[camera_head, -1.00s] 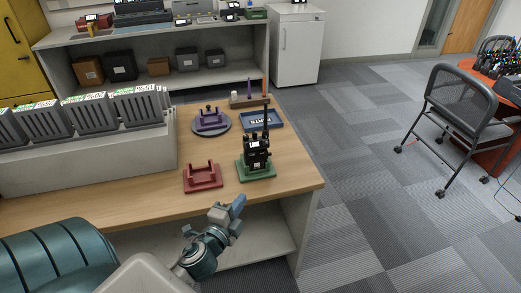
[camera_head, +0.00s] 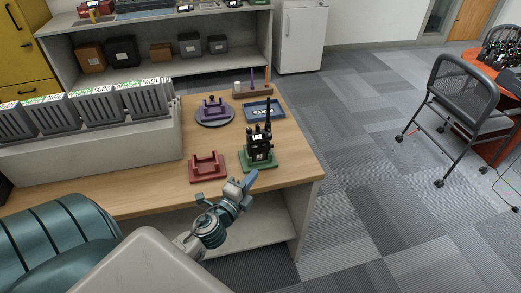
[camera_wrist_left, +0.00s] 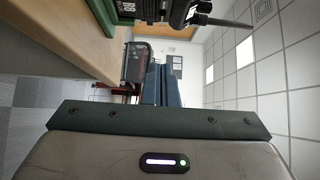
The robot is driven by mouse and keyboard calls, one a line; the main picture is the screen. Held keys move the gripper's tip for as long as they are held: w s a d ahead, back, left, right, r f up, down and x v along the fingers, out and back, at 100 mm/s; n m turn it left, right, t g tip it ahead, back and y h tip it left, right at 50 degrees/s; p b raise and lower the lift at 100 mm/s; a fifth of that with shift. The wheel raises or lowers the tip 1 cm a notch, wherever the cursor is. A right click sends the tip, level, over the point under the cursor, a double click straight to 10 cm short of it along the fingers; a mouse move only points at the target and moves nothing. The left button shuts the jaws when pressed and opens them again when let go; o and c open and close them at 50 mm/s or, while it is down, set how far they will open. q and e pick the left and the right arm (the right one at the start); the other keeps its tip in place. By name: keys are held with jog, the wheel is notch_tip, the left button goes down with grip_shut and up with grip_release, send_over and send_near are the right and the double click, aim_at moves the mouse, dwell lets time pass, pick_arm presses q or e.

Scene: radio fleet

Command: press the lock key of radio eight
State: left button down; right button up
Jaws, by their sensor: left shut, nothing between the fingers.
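A black handheld radio (camera_head: 258,147) with a tall antenna and a white label stands upright in a green cradle (camera_head: 260,165) near the right front of the wooden table. Its number is too small to read in the head view. My left gripper (camera_head: 248,181) is shut and empty, just in front of the table edge and below the green cradle, apart from the radio. In the left wrist view the shut blue-grey fingers (camera_wrist_left: 163,82) are at the centre, and the dark radio (camera_wrist_left: 172,10) shows at the top, partly cut off. My right gripper is not in view.
A red cradle (camera_head: 208,167) stands empty left of the green one. A purple cradle on a round base (camera_head: 214,110) and a blue tray (camera_head: 265,111) stand behind. A grey rack (camera_head: 90,145) fills the table's left. Floor at the right is clear up to a chair (camera_head: 455,105).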

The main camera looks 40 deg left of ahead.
pick_arm(q)
jog(key=p, duration=0.3)
send_near(267, 145)
jog(key=w+d, duration=0.3)
jog(key=w+a, duration=0.2)
jog(key=shift+w+a, duration=0.15)
jog(key=shift+a, duration=0.25)
jog(key=shift+w+a, duration=0.25)
jog(key=shift+a, duration=0.1)
